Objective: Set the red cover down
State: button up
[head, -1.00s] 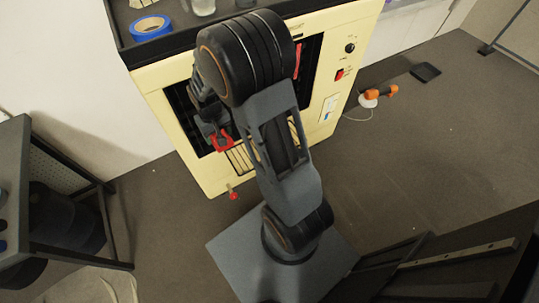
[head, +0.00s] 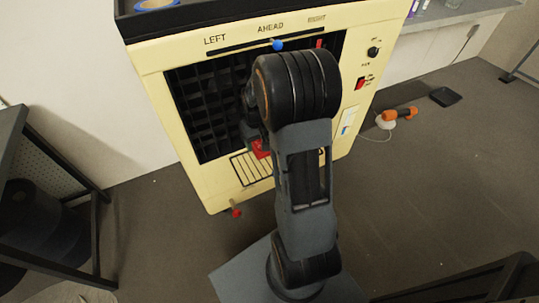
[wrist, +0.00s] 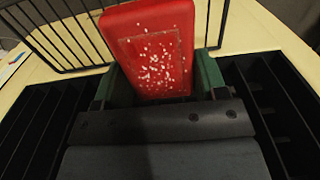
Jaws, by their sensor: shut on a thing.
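The red cover (wrist: 150,45) is a flat rounded red piece with pale specks and a faint rectangular panel. In the wrist view it stands between the green fingers of my gripper (wrist: 160,88), which is shut on it. In the head view only a bit of the red cover (head: 262,148) shows left of my arm, in front of the lower part of the cream cabinet (head: 190,185). My gripper (head: 257,140) is mostly hidden there by my own arm. I cannot tell whether the cover touches the cabinet.
The cabinet has a black louvred grille (head: 205,110), a slotted lower panel (head: 245,172) and a blue slider knob (head: 277,44). A red knob (head: 236,212) sits near its lower edge. An orange tool (head: 400,114) lies on the floor at right. A dark table (head: 15,140) stands at left.

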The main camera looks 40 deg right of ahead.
jog(key=d+f, duration=0.2)
jog(key=d+f+b, duration=0.1)
jog(key=d+f, duration=0.1)
jog(key=f, duration=0.1)
jog(key=shift+f+b, duration=0.15)
jog(key=shift+b, duration=0.15)
jog(key=shift+w+d+f+b, duration=0.15)
jog(key=shift+f+b, duration=0.25)
jog(key=shift+f, duration=0.5)
jog(key=shift+s+d+f+b, duration=0.15)
jog(key=shift+f+b, duration=0.2)
jog(key=shift+f, duration=0.5)
jog(key=shift+w, duration=0.1)
jog(key=shift+f, duration=0.15)
jog(key=o, duration=1.1)
